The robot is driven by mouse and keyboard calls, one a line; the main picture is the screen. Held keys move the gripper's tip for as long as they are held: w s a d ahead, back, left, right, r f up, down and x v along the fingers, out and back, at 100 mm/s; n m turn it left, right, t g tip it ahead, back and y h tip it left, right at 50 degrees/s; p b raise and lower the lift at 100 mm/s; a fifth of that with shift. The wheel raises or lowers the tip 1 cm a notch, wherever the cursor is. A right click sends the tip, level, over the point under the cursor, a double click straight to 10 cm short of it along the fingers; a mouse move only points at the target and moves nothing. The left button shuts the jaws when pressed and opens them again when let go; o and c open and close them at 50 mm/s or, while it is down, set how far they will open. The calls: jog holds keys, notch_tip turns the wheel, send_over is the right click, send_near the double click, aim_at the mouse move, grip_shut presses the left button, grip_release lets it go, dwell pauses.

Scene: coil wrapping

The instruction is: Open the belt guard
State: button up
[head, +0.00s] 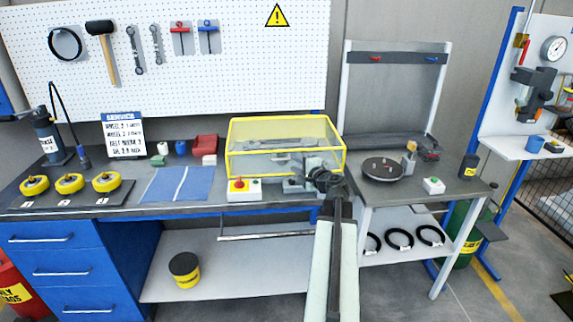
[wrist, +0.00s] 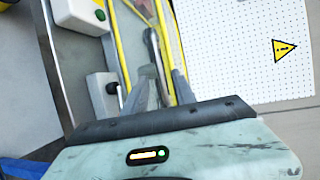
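The belt guard (head: 262,150) is a clear box with a yellow frame, down over a grey belt mechanism at the back of the workbench. In the wrist view its yellow bars (wrist: 121,48) run up ahead of my gripper. My gripper (head: 322,179) is at the guard's front right corner in the head view. In the wrist view the two grey fingers (wrist: 162,75) stand apart, with part of the mechanism showing between them. Whether they touch the guard I cannot tell. My arm hides part of the bench's right end.
A control box with a red button (head: 238,185) and a green button stands before the guard. A blue mat (head: 178,184) and yellow wheels (head: 70,184) lie left. A side table (head: 445,186) with a dark disc (head: 383,169) stands right. A pegboard (head: 190,95) is behind.

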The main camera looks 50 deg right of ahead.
jog(key=x, duration=0.5)
jog(key=shift+f+b, duration=0.1)
jog(key=shift+b, duration=0.25)
grip_shut()
dwell(0.8)
